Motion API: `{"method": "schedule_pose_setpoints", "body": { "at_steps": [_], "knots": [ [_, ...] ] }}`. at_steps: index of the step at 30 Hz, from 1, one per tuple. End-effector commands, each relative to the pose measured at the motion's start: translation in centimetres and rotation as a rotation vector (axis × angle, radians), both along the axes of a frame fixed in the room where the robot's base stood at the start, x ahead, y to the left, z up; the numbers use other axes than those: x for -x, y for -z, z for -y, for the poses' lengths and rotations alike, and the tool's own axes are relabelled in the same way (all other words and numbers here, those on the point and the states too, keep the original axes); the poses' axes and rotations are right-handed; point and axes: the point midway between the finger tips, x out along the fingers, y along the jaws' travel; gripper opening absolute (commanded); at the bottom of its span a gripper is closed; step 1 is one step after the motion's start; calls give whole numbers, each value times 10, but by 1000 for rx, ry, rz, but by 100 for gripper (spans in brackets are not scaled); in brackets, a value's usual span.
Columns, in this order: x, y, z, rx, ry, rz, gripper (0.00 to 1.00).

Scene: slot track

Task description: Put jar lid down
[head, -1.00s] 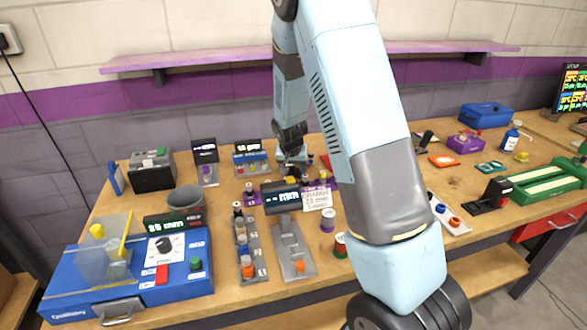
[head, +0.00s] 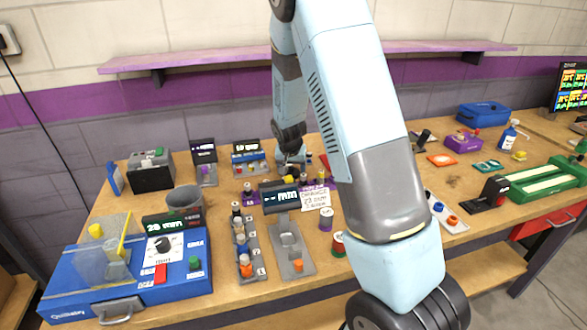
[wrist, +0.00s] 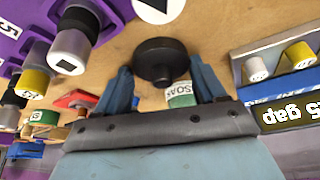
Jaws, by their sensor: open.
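A round black lid-like piece (wrist: 160,60) with a darker raised middle lies on or just above the wooden bench in the wrist view. I take it for the jar lid. My gripper (wrist: 161,72) is open, with one blue finger on each side of it; I cannot tell whether the fingers touch it. A small green and white labelled item (wrist: 180,95) shows between the fingers, behind the lid and partly hidden. In the head view my gripper (head: 291,166) is low at the back middle of the bench, small and partly hidden by my arm.
A purple rack (wrist: 105,12) with several capped vials stands left in the wrist view. In the head view a blue machine (head: 130,275) fills the front left. A purple shelf (head: 220,62) runs along the wall.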

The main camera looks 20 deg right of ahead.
Motion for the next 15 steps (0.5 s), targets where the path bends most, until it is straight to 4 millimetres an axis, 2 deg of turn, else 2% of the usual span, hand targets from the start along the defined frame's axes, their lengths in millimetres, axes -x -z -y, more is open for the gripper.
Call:
{"method": "schedule_pose_setpoints", "body": {
  "at_steps": [1, 5, 15],
  "knots": [
    [5, 5, -6, -1, -11, -17, 89],
    [8, -10, -9, -1, -12, -15, 89],
    [25, -64, -14, -1, -8, -5, 89]
  ]
}}
